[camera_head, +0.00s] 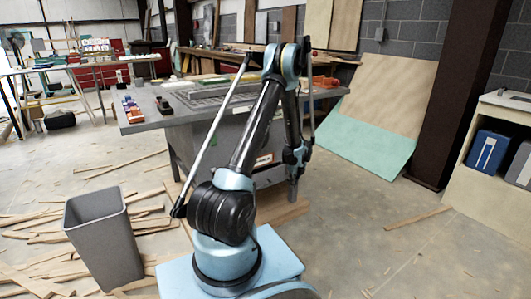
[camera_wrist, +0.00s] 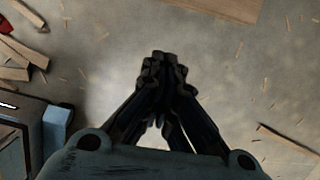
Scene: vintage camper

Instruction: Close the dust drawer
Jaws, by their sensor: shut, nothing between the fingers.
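A grey machine table (camera_head: 150,122) with a cabinet under its top (camera_head: 225,148) stands ahead in the head view. I cannot clearly pick out the dust drawer or tell how far open it is; my arm covers part of the cabinet front. My gripper (camera_head: 293,196) points down at the cabinet's right side in the head view. Whether it touches the cabinet cannot be told. In the wrist view my gripper (camera_wrist: 165,64) is shut and empty, with its fingertips together above the floor.
A grey bin (camera_head: 104,240) stands on the floor at left. Loose wood strips (camera_head: 35,225) lie around it. A plywood sheet (camera_head: 378,100) and a green panel (camera_head: 365,145) lean at the back right. A bench (camera_head: 510,105) is at far right. Floor at front right is mostly clear.

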